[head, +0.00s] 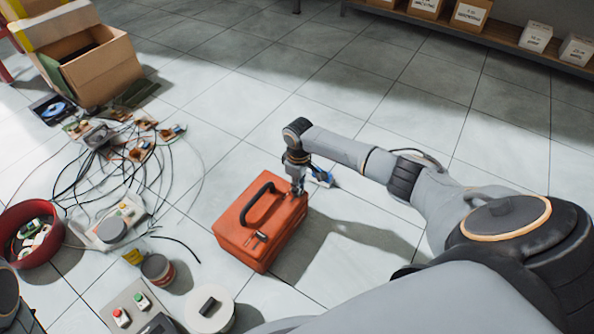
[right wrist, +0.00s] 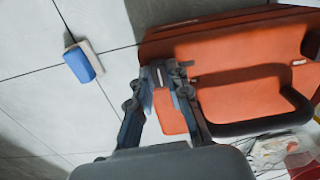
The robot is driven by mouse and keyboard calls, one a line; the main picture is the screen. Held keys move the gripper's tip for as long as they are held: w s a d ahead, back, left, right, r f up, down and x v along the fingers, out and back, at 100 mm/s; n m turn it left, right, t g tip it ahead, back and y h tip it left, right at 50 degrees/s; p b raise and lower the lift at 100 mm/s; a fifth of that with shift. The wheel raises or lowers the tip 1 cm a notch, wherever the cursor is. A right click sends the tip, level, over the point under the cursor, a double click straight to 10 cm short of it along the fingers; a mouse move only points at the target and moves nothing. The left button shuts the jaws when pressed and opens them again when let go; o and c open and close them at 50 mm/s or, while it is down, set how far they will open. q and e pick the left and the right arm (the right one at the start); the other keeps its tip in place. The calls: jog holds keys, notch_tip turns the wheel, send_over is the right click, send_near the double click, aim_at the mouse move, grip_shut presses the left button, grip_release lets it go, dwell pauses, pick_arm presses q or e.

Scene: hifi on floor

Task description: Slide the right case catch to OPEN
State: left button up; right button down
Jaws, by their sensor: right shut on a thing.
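The orange case (head: 240,232) lies on the tiled floor, its black handle (head: 258,203) on top. One small catch (head: 256,241) shows on its near side. My right gripper (head: 298,188) is at the case's far right end, at the other catch. In the right wrist view the case (right wrist: 225,62) fills the upper right. My right gripper (right wrist: 163,76) has its fingertips closed around the small dark right catch (right wrist: 158,77) at the case's edge. The fingers partly hide the catch, and I cannot read any marking on it. My left gripper is not in view.
A blue-and-white block (right wrist: 84,62) lies on the floor beyond the case. Cables and small boards (head: 140,150) spread to the left, near a red bin (head: 30,225). A round white object (head: 210,308) stands in front. Floor right of the case is clear.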

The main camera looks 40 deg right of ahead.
jog(key=shift+w+d+r, duration=0.1)
jog(key=shift+w, duration=0.1)
jog(key=c, duration=1.3)
grip_release()
jog(key=shift+o, duration=0.2)
jog(key=shift+s, duration=0.1)
notch_tip(320, 180, up, 12)
